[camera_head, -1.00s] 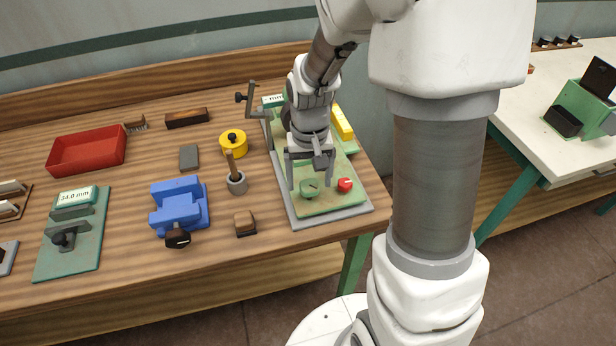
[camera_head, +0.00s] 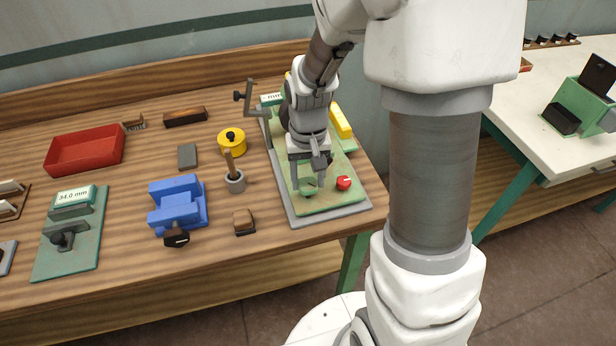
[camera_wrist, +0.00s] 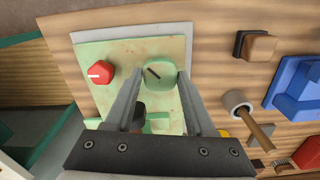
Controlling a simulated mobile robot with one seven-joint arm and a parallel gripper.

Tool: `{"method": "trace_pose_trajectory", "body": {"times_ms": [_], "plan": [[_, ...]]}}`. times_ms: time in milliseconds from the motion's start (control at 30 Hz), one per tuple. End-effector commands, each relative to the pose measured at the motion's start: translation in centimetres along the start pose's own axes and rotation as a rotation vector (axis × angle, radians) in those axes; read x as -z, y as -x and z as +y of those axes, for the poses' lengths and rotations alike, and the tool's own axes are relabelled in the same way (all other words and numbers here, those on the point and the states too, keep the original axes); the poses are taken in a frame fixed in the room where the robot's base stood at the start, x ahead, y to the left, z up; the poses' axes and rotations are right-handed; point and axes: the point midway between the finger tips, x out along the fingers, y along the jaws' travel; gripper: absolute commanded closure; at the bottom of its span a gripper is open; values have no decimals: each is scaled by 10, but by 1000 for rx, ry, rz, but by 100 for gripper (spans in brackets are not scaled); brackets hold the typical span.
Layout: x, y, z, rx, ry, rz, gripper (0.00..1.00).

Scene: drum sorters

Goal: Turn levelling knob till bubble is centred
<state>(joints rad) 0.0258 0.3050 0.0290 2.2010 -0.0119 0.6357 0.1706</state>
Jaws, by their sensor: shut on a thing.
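A round green knob with a dark line on its top (camera_wrist: 159,77) stands on the front part of a light green plate (camera_wrist: 100,50). In the wrist view the line runs at a slant. My gripper (camera_wrist: 159,76) has one finger on each side of this knob and is shut on it. In the head view my gripper (camera_head: 309,188) covers most of the knob. A red knob with a pale mark (camera_head: 344,183) is beside it on the plate; it also shows in the wrist view (camera_wrist: 100,72). I cannot make out a bubble in either view.
A crank post (camera_head: 251,98) and a yellow bar (camera_head: 341,122) stand farther back on the plate. A mortar-like grey cup with a stick (camera_head: 235,182), a blue vise-like block (camera_head: 178,205) and a brown block (camera_head: 243,222) lie to the left. Bare wood is between them.

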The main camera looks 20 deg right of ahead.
Motion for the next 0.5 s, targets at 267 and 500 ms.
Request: {"method": "trace_pose_trajectory", "body": {"times_ms": [267, 500], "plan": [[0, 0, 0, 1, -85, 1, 100], [0, 1, 0, 3, -267, 1, 100]]}}
